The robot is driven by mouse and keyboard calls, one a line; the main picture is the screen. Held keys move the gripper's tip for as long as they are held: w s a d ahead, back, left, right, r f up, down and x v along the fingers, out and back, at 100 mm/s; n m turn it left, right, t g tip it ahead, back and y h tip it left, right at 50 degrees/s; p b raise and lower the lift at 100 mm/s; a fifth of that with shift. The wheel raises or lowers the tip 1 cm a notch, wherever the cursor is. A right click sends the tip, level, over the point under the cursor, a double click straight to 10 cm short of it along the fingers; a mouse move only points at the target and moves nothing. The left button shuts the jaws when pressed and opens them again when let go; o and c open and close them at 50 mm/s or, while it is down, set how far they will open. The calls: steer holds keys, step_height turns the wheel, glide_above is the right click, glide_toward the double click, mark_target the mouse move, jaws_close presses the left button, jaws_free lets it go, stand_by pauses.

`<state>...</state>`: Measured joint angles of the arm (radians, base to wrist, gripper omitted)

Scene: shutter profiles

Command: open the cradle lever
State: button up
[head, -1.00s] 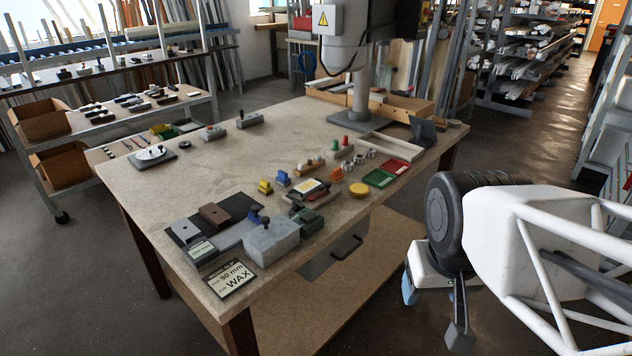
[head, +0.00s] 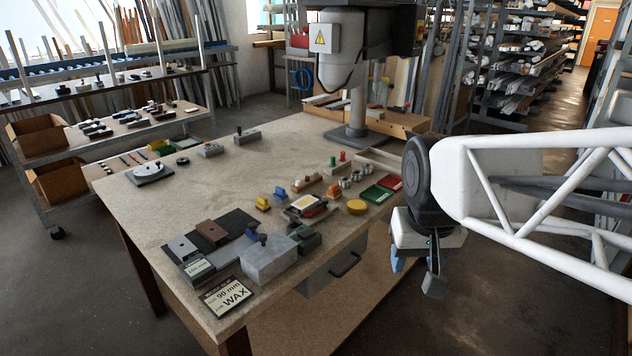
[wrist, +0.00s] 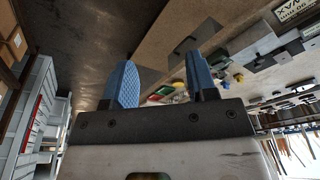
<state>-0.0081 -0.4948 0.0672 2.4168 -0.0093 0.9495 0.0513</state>
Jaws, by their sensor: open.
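No part is plainly marked as the cradle lever, and I cannot tell which one it is. My gripper (head: 398,264) is off the table's right side, apart from everything and below the tabletop's edge in the head picture. In the wrist view its two blue fingers (wrist: 163,82) stand apart with nothing between them.
A drawer handle (head: 345,264) sticks out below the front edge. A grey column (head: 358,105) stands at the back. The table's left middle is clear.

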steer(key=w+a+r, duration=0.2)
steer(key=w, duration=1.4)
steer(key=m+g, duration=0.2)
glide_above(325, 199)
steer(key=f, duration=1.6)
steer(key=shift+s+f, duration=0.25)
steer(key=shift+s, duration=0.1)
steer(key=shift+w+f, duration=0.25)
steer(key=shift+w, duration=0.1)
steer(key=shift+f, duration=0.1)
steer(key=shift+f, duration=3.8)
